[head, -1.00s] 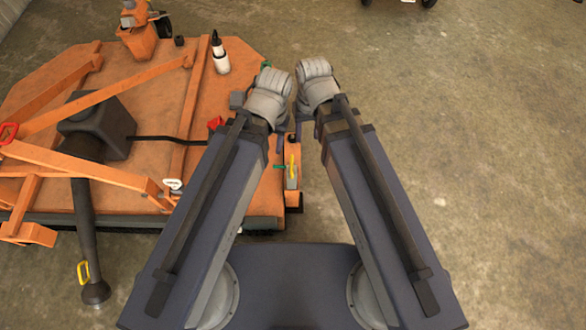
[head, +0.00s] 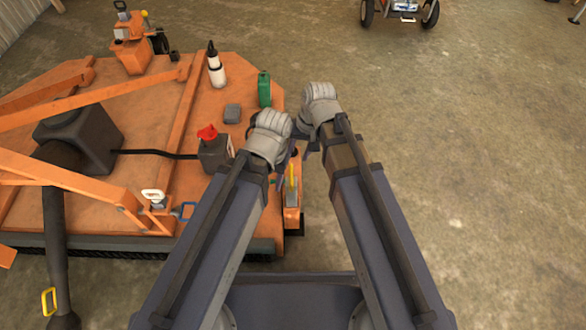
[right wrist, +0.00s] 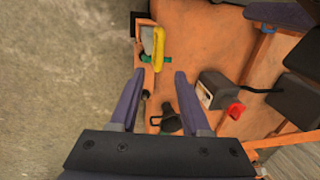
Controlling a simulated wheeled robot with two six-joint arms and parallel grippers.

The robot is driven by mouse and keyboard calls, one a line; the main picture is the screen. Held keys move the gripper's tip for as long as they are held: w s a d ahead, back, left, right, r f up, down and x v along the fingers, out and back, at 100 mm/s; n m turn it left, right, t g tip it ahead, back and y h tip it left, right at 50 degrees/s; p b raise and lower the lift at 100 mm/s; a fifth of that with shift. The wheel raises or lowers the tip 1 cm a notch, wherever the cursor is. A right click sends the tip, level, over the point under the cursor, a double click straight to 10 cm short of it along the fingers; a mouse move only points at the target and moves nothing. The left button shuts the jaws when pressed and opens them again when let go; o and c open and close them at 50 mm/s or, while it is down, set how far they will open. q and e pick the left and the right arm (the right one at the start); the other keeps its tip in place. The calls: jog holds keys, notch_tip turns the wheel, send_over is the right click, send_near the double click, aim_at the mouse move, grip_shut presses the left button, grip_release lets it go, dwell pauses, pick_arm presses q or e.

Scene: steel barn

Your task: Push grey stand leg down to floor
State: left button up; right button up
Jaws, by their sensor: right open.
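An orange bracket (head: 291,212) with a yellow handle (head: 291,180) stands at the right edge of the orange mower deck. The right wrist view shows the yellow handle (right wrist: 159,48), a green pin (right wrist: 157,61) and a grey piece (right wrist: 147,40) beside it. I cannot tell for sure which part is the grey stand leg or whether it touches the floor. My right gripper (right wrist: 155,78) is open and empty, its fingers pointing toward the bracket. In the head view, my left gripper's fingers are hidden behind its wrist, close beside my right one.
The concrete floor (head: 480,150) on the right is clear.

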aim_at(292, 171)
jog(key=shift+a+f+b, duration=0.25)
jog(key=shift+f+b, duration=0.95)
jog(key=shift+f, duration=0.05)
jog(key=shift+a+f+b, duration=0.25)
jog(key=shift+f+b, duration=1)
jog(key=shift+f, duration=0.05)
jog(key=shift+a+f+b, duration=0.25)
jog(key=shift+f+b, duration=0.95)
jog(key=shift+f, duration=0.05)
jog(key=shift+c, duration=0.3)
grip_shut()
